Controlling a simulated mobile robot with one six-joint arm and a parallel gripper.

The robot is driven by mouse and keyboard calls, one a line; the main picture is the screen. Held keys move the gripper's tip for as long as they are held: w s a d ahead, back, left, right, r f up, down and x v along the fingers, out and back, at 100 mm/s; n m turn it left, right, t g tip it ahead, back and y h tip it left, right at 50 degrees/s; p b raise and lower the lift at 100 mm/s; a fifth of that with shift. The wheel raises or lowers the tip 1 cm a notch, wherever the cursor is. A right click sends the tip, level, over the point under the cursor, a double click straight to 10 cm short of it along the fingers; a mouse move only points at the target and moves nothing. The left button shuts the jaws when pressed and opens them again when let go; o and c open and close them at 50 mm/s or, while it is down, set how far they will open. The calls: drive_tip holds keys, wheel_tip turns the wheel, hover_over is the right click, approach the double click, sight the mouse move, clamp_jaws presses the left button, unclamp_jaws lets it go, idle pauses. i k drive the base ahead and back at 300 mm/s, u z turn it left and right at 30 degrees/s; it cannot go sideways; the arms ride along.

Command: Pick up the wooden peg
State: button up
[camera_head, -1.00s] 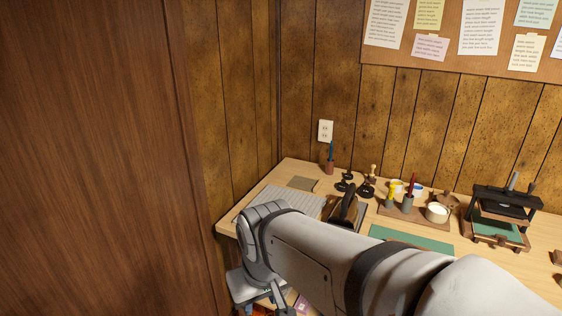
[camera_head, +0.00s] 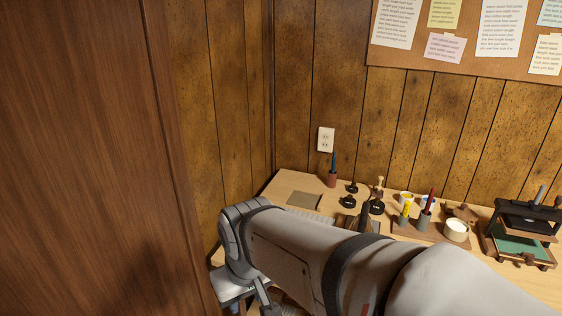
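I cannot make out a wooden peg for sure; it may be hidden behind my arm or out of view. A small wooden-handled piece (camera_head: 379,187) stands upright among the black items on the wooden table (camera_head: 295,180), but I cannot tell if it is the peg. My arm reaches across the lower middle and bends down at the table's left front edge. The gripper end (camera_head: 262,298) is partly in view at the bottom edge, below the table top. Its fingertips are not clear, and I see nothing held.
The table carries a brown pad (camera_head: 304,200), a dark red holder (camera_head: 332,179), a wooden tray (camera_head: 432,236) with small pots and a white cup (camera_head: 456,230), and a black press (camera_head: 525,232) at right. A brown wooden panel (camera_head: 90,150) fills the left side.

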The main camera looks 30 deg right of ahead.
sight(378, 187)
drive_tip(key=z, duration=0.1)
drive_tip(key=i, duration=0.25)
drive_tip(key=z, duration=2)
drive_tip(key=i, duration=0.5)
